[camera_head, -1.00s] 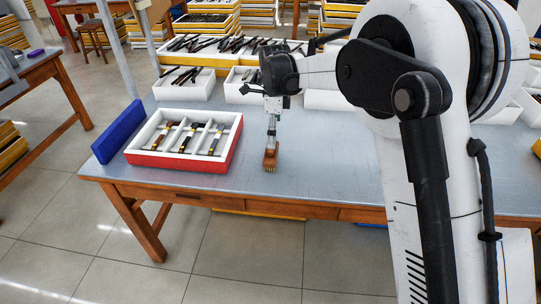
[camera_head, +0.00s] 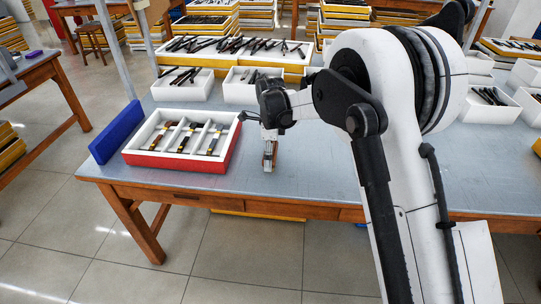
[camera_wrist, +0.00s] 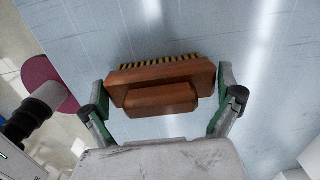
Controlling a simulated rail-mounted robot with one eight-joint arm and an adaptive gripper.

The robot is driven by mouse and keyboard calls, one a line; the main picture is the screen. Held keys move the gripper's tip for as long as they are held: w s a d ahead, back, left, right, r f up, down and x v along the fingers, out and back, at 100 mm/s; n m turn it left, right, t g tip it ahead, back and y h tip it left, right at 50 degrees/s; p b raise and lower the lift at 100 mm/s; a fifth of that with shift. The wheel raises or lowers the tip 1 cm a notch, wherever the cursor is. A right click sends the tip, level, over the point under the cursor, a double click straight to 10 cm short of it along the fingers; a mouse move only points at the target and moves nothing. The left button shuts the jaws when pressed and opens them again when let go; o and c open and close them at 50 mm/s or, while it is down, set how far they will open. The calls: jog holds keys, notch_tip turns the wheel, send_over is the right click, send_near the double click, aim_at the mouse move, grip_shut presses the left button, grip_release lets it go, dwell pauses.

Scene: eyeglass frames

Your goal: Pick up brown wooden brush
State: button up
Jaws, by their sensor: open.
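The brown wooden brush (camera_wrist: 160,76) lies on the grey-blue table top, with a row of yellowish bristles along its far side in the wrist view. A smaller wooden block forms its near part, the handle. My gripper (camera_wrist: 161,98) is open, with one green-and-grey finger at each end of the brush. Whether the fingers touch the wood cannot be told. In the head view, my gripper (camera_head: 269,158) is low over the table and hides most of the brush; only a brown sliver (camera_head: 276,151) shows beside it.
A red-and-white tray (camera_head: 180,164) with eyeglass frames stands left of my gripper, with a blue block (camera_head: 118,132) beyond it. White boxes (camera_head: 240,90) of dark frames line the table's back. The table front and right of the gripper is bare.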

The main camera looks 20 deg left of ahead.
jog(key=c, duration=0.9)
jog(key=shift+r, duration=0.1)
jog(key=shift+c, duration=0.2)
jog(key=shift+r, duration=0.65)
notch_tip(320, 180, up, 3)
jog(key=shift+p, duration=0.35)
jog(key=s+a+r, duration=0.4)
jog(key=s+r, duration=0.2)
jog(key=s, duration=0.4)
jog(key=shift+s+a+r+p, duration=0.3)
jog(key=shift+s+a+p, duration=0.05)
jog(key=shift+p, duration=0.05)
